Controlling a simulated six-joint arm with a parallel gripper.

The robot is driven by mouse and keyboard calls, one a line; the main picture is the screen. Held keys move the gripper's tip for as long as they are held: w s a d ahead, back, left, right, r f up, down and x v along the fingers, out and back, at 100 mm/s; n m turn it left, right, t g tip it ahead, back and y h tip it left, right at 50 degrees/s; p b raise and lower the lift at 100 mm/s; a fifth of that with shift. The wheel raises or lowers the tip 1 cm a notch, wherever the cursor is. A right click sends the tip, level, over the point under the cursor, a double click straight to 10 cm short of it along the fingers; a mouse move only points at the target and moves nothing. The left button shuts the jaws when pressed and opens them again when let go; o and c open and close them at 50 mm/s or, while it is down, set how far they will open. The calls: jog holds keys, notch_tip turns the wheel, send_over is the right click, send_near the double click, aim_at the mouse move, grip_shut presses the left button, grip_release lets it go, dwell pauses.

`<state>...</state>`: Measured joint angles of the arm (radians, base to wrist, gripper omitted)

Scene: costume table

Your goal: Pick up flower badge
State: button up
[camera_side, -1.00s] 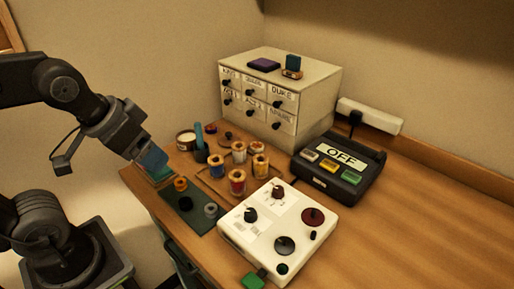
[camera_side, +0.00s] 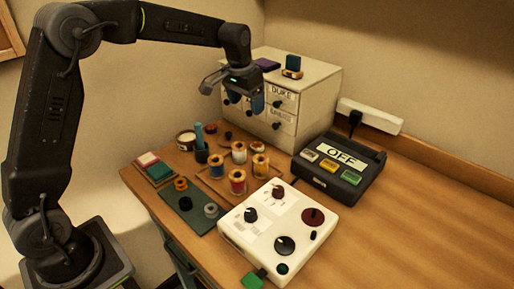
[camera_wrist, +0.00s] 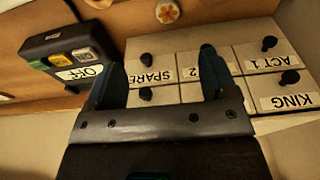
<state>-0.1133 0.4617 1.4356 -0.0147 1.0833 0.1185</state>
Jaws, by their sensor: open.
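I cannot pick out a flower badge for certain. A small round cream-and-orange thing (camera_wrist: 167,12) shows at the top of the wrist view on the brown table; I cannot tell if it is the badge or the top of a spool. My gripper (camera_side: 244,103) is raised in front of the drawer box (camera_side: 318,84). In the wrist view my gripper (camera_wrist: 160,75) has its two dark blue fingers spread, with nothing between them. The labelled drawer fronts, such as the SPARE one, show beyond the fingers.
Several thread spools (camera_side: 238,182) stand below my gripper. A white control box (camera_side: 262,232) is in front. The dark OFF box (camera_side: 340,177) is right of the drawers. A pink and white pad (camera_side: 147,160) lies at the left edge. The table's right side is clear.

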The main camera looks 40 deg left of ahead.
jog(key=w+a+f, duration=0.1)
jog(key=w+f, duration=0.2)
jog(key=f, duration=0.1)
send_over(257, 145)
jog(key=s, duration=0.2)
jog(key=f, duration=0.7)
jog(key=shift+w+d+f, duration=0.1)
jog(key=shift+w+f, duration=0.35)
jog(key=shift+f, duration=0.75)
jog(key=shift+w+f, duration=0.15)
jog(key=shift+f, duration=0.8)
jog(key=shift+w+f, duration=0.2)
jog(key=shift+f, duration=0.75)
jog(key=shift+c, duration=0.2)
jog(key=c, duration=1)
jog(key=shift+o, duration=0.2)
jog(key=shift+r, duration=0.1)
